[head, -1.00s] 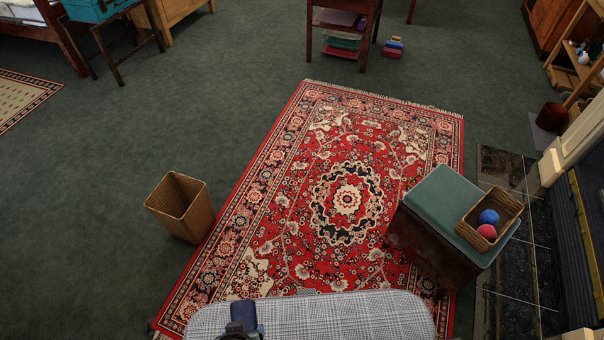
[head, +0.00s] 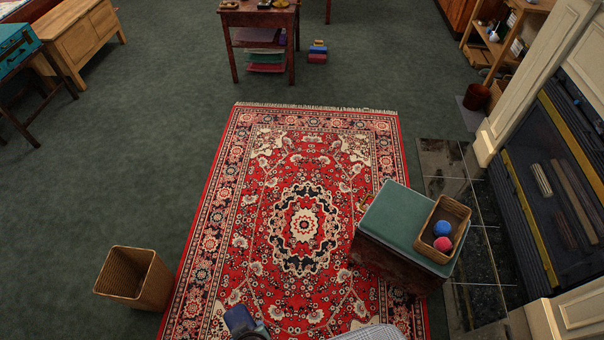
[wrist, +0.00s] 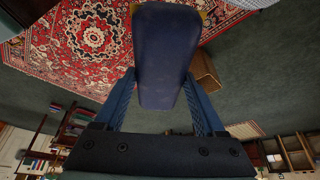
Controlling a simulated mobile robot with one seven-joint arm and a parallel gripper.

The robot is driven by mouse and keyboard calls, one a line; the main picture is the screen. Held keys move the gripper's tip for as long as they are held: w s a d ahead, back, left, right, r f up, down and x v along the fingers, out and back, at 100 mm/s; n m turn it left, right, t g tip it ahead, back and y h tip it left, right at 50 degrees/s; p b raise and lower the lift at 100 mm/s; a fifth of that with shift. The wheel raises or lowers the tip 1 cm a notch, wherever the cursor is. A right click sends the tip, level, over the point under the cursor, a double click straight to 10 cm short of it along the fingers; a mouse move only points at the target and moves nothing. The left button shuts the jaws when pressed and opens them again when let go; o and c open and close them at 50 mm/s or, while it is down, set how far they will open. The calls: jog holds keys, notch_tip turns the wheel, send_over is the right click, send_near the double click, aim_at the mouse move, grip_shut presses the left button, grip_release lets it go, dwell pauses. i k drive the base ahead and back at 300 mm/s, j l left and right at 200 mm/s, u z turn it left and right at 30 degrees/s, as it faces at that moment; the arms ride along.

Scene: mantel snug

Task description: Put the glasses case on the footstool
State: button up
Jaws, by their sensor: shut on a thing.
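The glasses case (wrist: 165,55), dark blue with rounded ends, is between the two blue fingers of my gripper (wrist: 163,103) in the wrist view. My gripper is shut on it and holds it up above the floor. In the head view the case (head: 238,320) shows at the bottom edge, over the near end of the red rug; most of my gripper is out of frame there. A box-shaped stool with a green padded top (head: 392,222) stands ahead on the right, apart from the case. A grey plaid padded top (head: 372,333) is cut off at the bottom edge. I cannot tell which is the footstool.
A basket (head: 458,214) with a blue and a red ball takes up the right of the green top; its left part is bare. A wicker bin (head: 135,277) stands left of the red rug (head: 303,190). The hearth (head: 480,270) lies right. The middle rug is clear.

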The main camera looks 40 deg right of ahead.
aim_at(394, 209)
jog(key=i+l+z, duration=0.4)
jog(key=i+z, duration=0.4)
jog(key=i+l+z, duration=0.1)
jog(key=i+z, duration=0.6)
jog(key=i+l, duration=0.05)
jog(key=i, duration=0.05)
